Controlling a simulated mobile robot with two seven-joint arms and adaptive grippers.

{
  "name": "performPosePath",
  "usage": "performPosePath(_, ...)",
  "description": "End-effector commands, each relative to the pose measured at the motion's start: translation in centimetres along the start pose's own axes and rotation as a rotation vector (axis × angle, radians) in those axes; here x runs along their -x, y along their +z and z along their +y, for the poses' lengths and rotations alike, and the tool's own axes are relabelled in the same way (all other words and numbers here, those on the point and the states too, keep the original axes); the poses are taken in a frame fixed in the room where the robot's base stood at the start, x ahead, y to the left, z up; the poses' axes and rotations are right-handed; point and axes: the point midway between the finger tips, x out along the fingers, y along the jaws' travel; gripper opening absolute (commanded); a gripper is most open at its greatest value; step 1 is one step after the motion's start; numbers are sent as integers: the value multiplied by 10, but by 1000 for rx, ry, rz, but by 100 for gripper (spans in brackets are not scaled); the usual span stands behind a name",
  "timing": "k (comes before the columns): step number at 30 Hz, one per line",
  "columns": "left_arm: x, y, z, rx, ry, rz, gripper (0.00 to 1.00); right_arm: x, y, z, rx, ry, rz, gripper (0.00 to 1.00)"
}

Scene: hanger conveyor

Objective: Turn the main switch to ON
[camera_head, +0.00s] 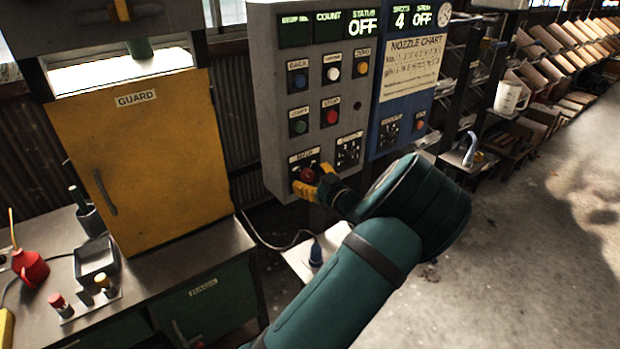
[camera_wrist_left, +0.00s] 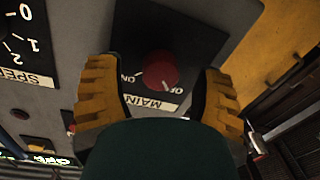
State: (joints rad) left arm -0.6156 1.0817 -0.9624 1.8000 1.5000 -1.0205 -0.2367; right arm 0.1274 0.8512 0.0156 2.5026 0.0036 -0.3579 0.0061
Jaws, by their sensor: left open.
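The main switch is a red round knob (camera_head: 307,175) on a black plate low on the grey control panel (camera_head: 268,130). The STATUS display (camera_head: 363,27) reads OFF. My left gripper (camera_head: 312,182) is at the knob. In the left wrist view, its yellow fingers (camera_wrist_left: 157,72) are open, one on each side of the knob, with gaps visible. My right gripper is not in view.
Above the main switch are several push buttons (camera_head: 331,117) and a speed dial (camera_head: 348,150). A blue nozzle panel (camera_head: 385,115) adjoins on the right. A yellow guard door (camera_head: 140,155) stands left, above a bench (camera_head: 160,275) with a red oil can (camera_head: 30,266).

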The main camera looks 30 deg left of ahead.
Motion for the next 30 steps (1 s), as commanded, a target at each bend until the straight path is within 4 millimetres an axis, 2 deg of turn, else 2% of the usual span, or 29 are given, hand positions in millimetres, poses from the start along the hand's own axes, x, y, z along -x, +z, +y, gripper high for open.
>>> performPosePath(11,-6,0,0,-1,1,0,68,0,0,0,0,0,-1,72)
performPosePath(12,-6,0,0,-1,1,0,62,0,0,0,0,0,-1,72)
performPosePath(17,-5,0,0,-1,1,0,6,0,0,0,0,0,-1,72)
performPosePath(18,-5,0,0,-1,1,0,0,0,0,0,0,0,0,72)
performPosePath(30,-6,-2,0,-60,1,3,0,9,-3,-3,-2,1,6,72)
